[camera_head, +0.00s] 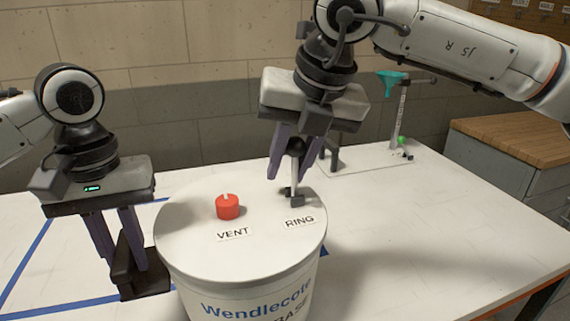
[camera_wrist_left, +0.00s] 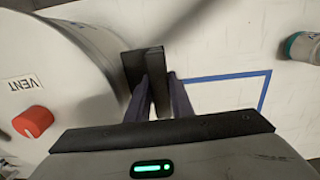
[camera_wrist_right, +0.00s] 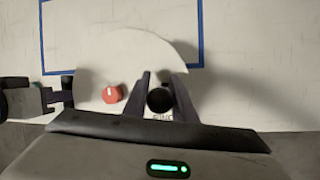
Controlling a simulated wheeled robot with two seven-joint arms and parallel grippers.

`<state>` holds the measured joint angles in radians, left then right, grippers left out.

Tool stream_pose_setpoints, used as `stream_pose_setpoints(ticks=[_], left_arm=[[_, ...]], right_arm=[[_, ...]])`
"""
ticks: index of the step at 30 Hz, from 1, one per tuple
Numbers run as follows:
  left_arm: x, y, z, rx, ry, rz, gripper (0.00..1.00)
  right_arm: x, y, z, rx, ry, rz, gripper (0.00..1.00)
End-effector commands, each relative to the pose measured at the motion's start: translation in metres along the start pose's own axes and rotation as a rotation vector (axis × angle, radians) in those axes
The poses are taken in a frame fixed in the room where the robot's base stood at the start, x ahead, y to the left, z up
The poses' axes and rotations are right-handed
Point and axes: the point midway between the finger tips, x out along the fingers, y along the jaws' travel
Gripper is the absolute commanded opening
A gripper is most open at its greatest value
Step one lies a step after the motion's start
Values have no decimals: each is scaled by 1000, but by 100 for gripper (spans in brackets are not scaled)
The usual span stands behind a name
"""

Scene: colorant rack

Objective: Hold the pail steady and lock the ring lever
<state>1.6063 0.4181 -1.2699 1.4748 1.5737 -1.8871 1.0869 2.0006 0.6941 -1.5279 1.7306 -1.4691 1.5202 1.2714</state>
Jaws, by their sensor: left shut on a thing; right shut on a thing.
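The white pail (camera_head: 240,250) stands upright on the table with a VENT label, a RING label (camera_head: 299,222) and blue lettering on its front. My left gripper (camera_head: 126,262) is at the pail's left side, shut on a dark handle (camera_head: 140,278); the handle also shows in the left wrist view (camera_wrist_left: 146,70). My right gripper (camera_head: 294,165) is above the lid's right part, shut on the ring lever (camera_head: 296,185), which has a dark round knob (camera_wrist_right: 160,100) and stands roughly upright behind the RING label. The lever's base is partly hidden.
A red vent knob (camera_head: 228,206) sits on the lid left of the lever. Blue tape lines (camera_head: 38,250) mark the table. A stand with a teal funnel (camera_head: 391,79) is at the back right, beside a wooden-topped cabinet (camera_head: 520,138). The table's right side is clear.

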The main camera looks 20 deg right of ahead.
Motion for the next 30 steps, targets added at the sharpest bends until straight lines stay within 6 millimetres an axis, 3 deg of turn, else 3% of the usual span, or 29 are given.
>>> stream_pose_setpoints(ticks=[18, 30], left_arm=[[0, -1, -1, -3, 0, -1, 0], [0, -2, -1, -4, 0, -3, 0]], right_arm=[[3, -26, 4, 186, 94, 410, 0], [4, -31, 4, 226, 113, 509, 0]])
